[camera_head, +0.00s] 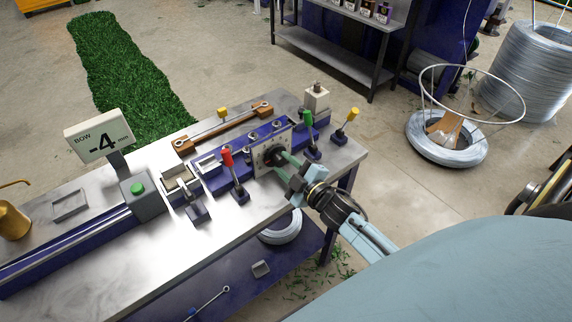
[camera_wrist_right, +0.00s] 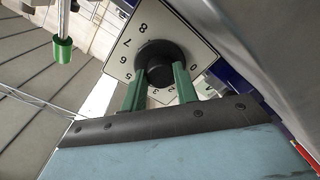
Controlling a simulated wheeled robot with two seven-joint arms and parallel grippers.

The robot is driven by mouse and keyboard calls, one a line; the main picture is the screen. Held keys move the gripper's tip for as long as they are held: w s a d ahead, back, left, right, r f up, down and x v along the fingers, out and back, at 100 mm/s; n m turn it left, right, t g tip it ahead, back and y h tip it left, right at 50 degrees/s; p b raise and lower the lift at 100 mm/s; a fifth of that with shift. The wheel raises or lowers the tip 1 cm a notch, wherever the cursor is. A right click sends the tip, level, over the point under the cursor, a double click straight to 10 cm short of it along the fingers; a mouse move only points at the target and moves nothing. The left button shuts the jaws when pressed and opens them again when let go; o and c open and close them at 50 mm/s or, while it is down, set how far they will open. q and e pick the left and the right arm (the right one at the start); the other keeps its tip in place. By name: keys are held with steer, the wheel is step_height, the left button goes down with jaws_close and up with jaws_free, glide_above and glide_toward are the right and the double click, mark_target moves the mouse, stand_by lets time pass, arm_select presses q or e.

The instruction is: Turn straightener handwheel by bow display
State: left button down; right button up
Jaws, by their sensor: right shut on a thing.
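The bow display (camera_head: 99,137) stands on the bench at the left and reads "BOW -4 mm". The straightener handwheel (camera_head: 273,156) is a black knob on a pale numbered dial plate (camera_head: 261,162). My right gripper (camera_head: 283,158) reaches it from the lower right. In the right wrist view, its two green fingers (camera_wrist_right: 160,80) are shut on the black handwheel (camera_wrist_right: 158,58), one on each side. The dial plate (camera_wrist_right: 136,32) there shows numbers such as 8, 7, 6 and 0; some are hidden by the fingers. My left gripper is not in view.
A brass can (camera_head: 13,222) is at the far left. The metal bench top (camera_head: 150,262) is clear in front.

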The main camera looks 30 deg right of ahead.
stand_by(0.4)
steer(key=o, duration=1)
steer(key=shift+c, duration=0.2)
steer(key=s+d, duration=0.1)
steer(key=s, duration=1.2)
steer(key=shift+s+d+r+b, duration=0.15)
steer(key=shift+d+r+b, duration=0.05)
steer(key=shift+r+b, duration=0.15)
steer(key=shift+f, duration=0.1)
